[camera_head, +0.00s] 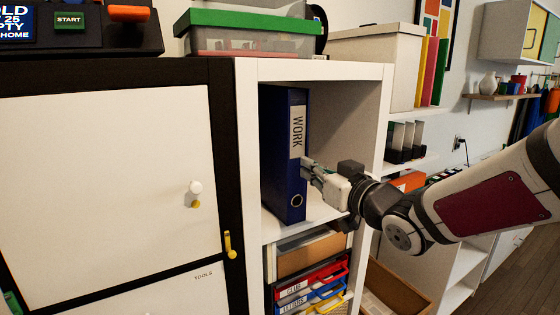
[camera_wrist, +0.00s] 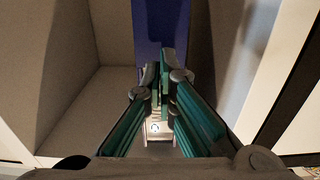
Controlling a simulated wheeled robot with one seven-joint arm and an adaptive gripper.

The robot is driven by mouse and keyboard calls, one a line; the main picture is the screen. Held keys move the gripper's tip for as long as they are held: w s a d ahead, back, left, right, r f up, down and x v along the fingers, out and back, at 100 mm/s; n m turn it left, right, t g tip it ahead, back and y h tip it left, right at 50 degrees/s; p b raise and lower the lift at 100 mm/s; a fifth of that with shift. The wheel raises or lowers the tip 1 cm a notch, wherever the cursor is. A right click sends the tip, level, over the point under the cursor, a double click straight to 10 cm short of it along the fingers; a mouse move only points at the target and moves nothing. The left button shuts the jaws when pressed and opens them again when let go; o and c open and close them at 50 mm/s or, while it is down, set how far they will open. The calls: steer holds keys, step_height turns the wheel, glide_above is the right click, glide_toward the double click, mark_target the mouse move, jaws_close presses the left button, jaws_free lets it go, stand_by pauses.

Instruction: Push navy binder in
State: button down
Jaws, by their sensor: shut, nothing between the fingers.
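The navy binder (camera_head: 284,150) stands upright in the white shelf cubby, against its left side, with its spine facing out. A white "WORK" label and a ring hole are on the spine. My gripper (camera_head: 304,166) is at the spine's right edge, around the label's lower end, and its fingers are closed together. In the wrist view the navy binder (camera_wrist: 160,28) is straight ahead of the fingertips (camera_wrist: 161,72). The fingertips look at or very close to the spine; I cannot tell for sure whether they touch it.
The white shelf (camera_head: 249,160) frames the cubby, with free room right of the binder. Coloured trays (camera_head: 312,284) sit below. A green-lidded box (camera_head: 245,20) stands on top. A white cabinet door (camera_head: 110,180) with a knob is at left.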

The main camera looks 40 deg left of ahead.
steer(key=p+v, duration=0.2)
steer(key=v, duration=0.7)
steer(key=shift+d, duration=0.4)
steer(key=shift+s, duration=0.15)
stand_by(0.6)
